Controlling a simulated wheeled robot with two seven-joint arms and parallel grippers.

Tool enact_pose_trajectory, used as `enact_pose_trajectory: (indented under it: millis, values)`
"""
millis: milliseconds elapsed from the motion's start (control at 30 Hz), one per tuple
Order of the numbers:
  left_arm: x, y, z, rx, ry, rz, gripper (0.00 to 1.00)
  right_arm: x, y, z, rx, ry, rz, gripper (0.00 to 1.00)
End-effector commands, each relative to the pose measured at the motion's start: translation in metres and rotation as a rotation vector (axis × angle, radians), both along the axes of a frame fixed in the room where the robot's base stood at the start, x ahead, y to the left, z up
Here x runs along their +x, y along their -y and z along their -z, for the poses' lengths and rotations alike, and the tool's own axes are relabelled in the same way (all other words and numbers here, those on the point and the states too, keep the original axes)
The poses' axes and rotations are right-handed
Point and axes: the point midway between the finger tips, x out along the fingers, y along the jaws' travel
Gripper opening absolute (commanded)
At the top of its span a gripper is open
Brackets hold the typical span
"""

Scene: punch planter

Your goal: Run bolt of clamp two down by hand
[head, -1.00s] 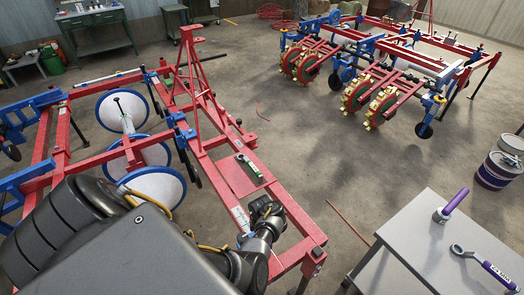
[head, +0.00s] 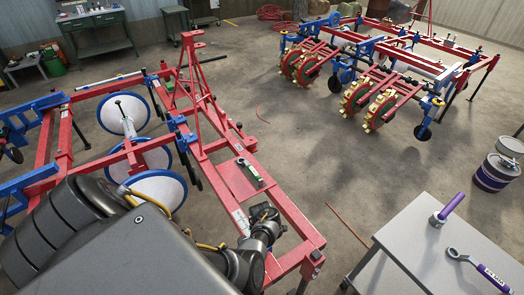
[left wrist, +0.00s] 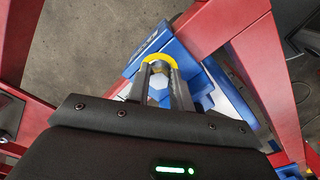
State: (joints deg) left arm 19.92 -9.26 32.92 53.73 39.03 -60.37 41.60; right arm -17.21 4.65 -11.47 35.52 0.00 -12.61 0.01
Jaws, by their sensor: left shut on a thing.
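In the left wrist view, my left gripper (left wrist: 159,92) is shut on a pale hex bolt head (left wrist: 158,82). A yellow ring (left wrist: 158,57) shows around the far side of the fingertips. Below lies a blue clamp (left wrist: 205,75) against red frame beams (left wrist: 262,70). The clamp's lower part and the bolt shank are hidden. In the head view, my dark arm covers the lower left and the left fingertips cannot be made out there. Which numbered clamp this is cannot be told. My right gripper is not in view.
The red and blue implement frame (head: 290,215) fills the left and carries white discs (head: 158,190). A grey table (head: 410,240) at lower right holds two purple-handled tools (head: 452,205) (head: 490,275).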

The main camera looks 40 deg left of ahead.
Motion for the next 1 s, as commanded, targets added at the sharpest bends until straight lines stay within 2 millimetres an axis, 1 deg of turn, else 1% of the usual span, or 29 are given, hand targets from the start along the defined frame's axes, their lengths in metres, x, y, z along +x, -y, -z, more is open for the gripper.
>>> enact_pose_trajectory:
  millis: [33,333,367,500,533,833,933,1000]
  values:
    - [0.001,-0.003,-0.001,0.005,0.003,0.000,0.00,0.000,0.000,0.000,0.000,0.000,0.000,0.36]
    - [0.001,-0.003,-0.001,0.006,0.002,0.000,0.00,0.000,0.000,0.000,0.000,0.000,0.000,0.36]
    - [0.001,-0.003,-0.001,0.006,0.002,0.000,0.23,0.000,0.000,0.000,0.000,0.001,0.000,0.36]
    - [0.001,-0.002,-0.001,0.005,0.002,0.000,0.41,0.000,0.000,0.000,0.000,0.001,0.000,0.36]
    - [0.001,-0.002,-0.001,0.004,0.002,0.001,0.44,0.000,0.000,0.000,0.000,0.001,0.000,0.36]
    - [0.000,-0.001,-0.003,0.002,0.000,0.002,0.44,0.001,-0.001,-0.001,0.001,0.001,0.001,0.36]
    - [0.000,-0.001,-0.013,0.003,0.000,0.001,0.44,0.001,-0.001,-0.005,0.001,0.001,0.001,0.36]
    - [0.001,-0.001,-0.025,0.004,0.002,0.002,0.44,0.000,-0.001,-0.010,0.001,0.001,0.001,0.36]
